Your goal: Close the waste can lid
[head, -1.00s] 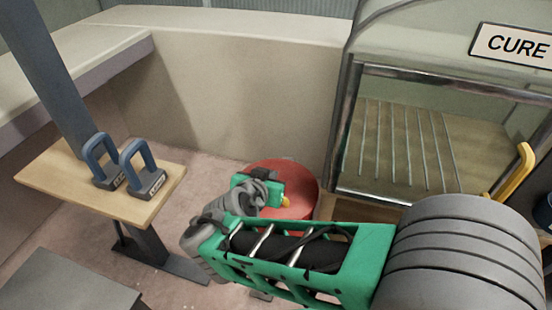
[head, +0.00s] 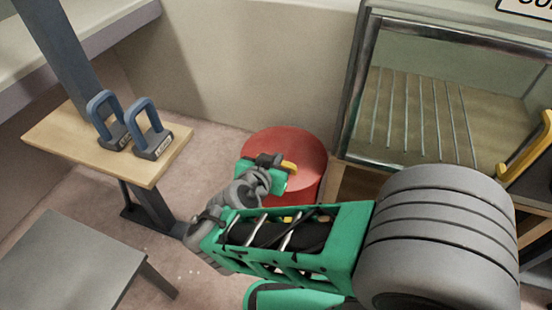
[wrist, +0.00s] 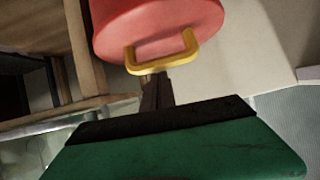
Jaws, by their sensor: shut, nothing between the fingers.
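The red waste can (head: 309,190) stands on the floor by the wall, left of the glass-fronted cabinet. Its round red lid (head: 292,142) shows from above, and my arm hides much of the front. I cannot tell whether the lid sits fully down. A yellow handle (head: 290,166) is at the can's near edge; in the wrist view the handle (wrist: 164,66) is a U-shaped bar below the red surface (wrist: 160,25). My gripper (head: 272,160) is shut and empty at the handle. In the wrist view its dark fingers (wrist: 155,88) end just at the bar; contact is unclear.
The glass-fronted cabinet (head: 415,110) with a yellow handle (head: 527,148) stands right of the can. A wooden stand top (head: 70,140) with two blue-handled blocks (head: 130,127) is at left. A grey table (head: 65,265) is at front left. Some floor between is clear.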

